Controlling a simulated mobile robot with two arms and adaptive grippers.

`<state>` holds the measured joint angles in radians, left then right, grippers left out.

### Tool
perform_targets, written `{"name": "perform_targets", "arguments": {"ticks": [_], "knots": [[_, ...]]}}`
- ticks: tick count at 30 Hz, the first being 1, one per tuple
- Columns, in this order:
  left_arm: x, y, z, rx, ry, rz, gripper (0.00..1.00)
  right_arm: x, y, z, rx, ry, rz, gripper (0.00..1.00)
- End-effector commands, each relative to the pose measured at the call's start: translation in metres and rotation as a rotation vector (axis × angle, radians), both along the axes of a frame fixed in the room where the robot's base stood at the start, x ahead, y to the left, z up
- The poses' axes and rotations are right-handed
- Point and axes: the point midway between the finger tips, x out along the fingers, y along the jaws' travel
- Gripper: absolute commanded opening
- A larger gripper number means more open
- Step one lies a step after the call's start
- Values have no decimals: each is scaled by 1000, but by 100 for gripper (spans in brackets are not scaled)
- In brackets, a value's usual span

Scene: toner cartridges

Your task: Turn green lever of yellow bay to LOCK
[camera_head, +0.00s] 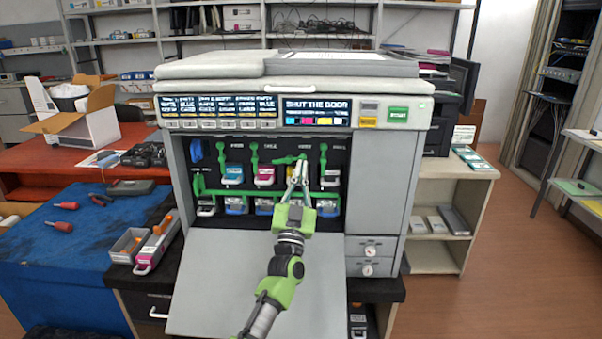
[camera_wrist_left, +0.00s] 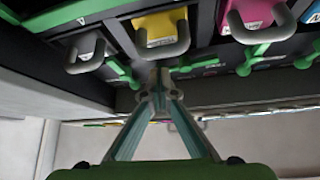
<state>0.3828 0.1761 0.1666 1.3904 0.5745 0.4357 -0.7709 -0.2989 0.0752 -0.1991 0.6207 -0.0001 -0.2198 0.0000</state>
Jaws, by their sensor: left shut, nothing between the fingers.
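The printer's green lever of the yellow bay (camera_head: 287,160) lies roughly sideways, pointing left in the head view. It also shows in the wrist view (camera_wrist_left: 195,66), just beyond the fingertips. The neighbouring green levers hang down, such as the magenta bay's lever (camera_head: 254,156) and the black bay's lever (camera_head: 323,158). The yellow cartridge (camera_wrist_left: 160,30) sits in its bay with a grey handle, mostly hidden behind my gripper in the head view. My left gripper (camera_head: 299,168) is shut and empty, its tips (camera_wrist_left: 159,82) close to the lever. I cannot tell whether they touch. My right gripper is out of view.
The printer's front door (camera_head: 225,270) is folded down below my left arm. Its display (camera_head: 316,110) reads "SHUT THE DOOR". A lower row of bays with a green bar (camera_head: 235,192) runs beneath. A tray with a magenta-ended cartridge (camera_head: 155,247) stands left of the door.

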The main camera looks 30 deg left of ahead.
Motion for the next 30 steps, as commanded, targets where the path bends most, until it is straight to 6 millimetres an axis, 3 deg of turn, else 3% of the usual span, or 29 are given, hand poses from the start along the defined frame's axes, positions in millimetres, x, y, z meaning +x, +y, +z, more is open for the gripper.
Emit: {"name": "perform_targets", "arguments": {"ticks": [30], "knots": [[1,-1,5,-114,-70,0,0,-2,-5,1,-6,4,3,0]]}}
